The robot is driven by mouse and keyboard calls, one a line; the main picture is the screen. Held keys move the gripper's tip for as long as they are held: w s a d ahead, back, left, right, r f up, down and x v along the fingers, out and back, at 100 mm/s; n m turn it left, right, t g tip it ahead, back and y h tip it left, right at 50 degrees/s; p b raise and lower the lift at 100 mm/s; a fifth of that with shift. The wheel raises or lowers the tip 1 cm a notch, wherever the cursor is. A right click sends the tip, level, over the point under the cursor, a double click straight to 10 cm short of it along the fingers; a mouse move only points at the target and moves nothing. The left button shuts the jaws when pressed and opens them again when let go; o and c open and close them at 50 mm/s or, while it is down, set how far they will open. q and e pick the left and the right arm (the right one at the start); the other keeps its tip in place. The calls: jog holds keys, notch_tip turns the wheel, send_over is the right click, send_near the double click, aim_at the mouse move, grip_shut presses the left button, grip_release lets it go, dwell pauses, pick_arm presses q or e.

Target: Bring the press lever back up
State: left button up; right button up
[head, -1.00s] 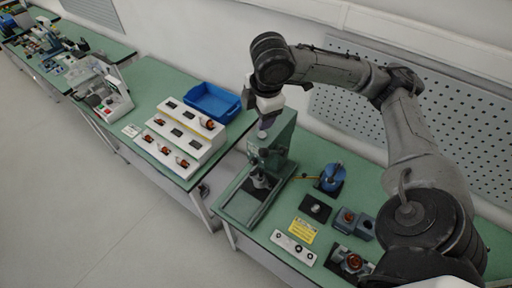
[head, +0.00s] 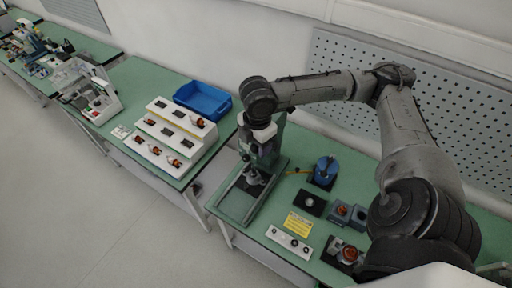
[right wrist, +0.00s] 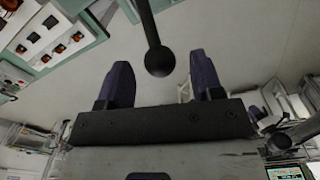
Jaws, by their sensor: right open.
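The green press (head: 251,178) stands on the near bench in the head view, with a dark tool part at its middle. Its lever shows in the right wrist view as a dark rod ending in a round ball knob (right wrist: 159,61). My right gripper (head: 262,134) is at the top of the press in the head view and covers part of it. In the right wrist view my right gripper (right wrist: 162,78) is open, its two dark fingers apart on either side of the knob, with visible gaps. The lever is hard to make out in the head view. My left gripper is not in view.
A blue bin (head: 203,100) and a white stepped rack (head: 175,134) of parts stand on the bench to the left. Right of the press are a blue round device (head: 325,171), a black pad (head: 309,202) and a yellow label (head: 298,224). A perforated panel (head: 345,75) is behind.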

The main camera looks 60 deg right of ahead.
jog(key=shift+f, duration=1.45)
grip_shut()
